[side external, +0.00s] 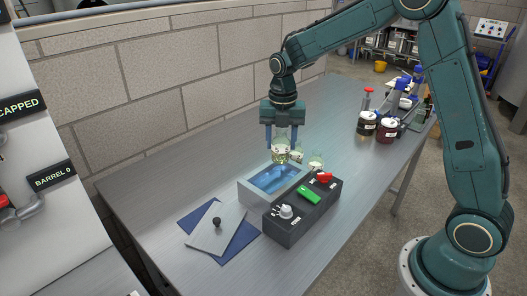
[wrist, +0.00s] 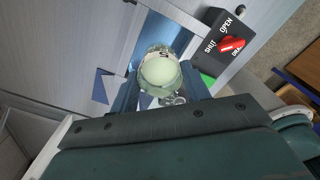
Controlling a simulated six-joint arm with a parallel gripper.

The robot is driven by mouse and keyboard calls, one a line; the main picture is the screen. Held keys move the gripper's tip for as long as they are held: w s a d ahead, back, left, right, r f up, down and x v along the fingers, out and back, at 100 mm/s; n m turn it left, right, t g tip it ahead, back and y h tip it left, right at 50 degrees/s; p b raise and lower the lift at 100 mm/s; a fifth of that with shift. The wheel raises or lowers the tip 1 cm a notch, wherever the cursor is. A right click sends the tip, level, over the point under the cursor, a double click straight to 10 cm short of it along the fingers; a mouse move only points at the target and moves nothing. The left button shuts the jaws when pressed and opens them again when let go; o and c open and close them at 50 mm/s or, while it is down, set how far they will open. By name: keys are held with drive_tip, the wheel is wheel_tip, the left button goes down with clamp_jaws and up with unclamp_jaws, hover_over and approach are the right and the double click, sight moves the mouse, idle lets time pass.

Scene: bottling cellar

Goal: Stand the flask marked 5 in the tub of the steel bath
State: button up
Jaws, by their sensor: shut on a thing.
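My gripper (side external: 281,146) is shut on a flask (side external: 280,155) of pale yellow-green liquid, held upright above the far edge of the steel bath. In the wrist view the same flask (wrist: 160,73) sits between the fingers, with a dark mark near its top edge that may be a 5. The steel bath (side external: 252,196) is uncovered, and its tub shows blue water (side external: 272,178).
A dark control box (side external: 297,222) with a red knob, a green switch and a white knob adjoins the bath's right side. A steel lid (side external: 212,236) with a black knob lies on a blue cloth (side external: 237,246) to the left. Dark jars (side external: 367,123) stand farther back right.

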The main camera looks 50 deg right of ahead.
drive_tip(key=shift+f, duration=1.45)
drive_tip(key=shift+f, duration=3.6)
idle(1.9)
drive_tip(key=o, duration=1.2)
drive_tip(key=shift+c, duration=0.2)
drive_tip(key=shift+o, duration=0.4)
drive_tip(key=shift+r, duration=0.1)
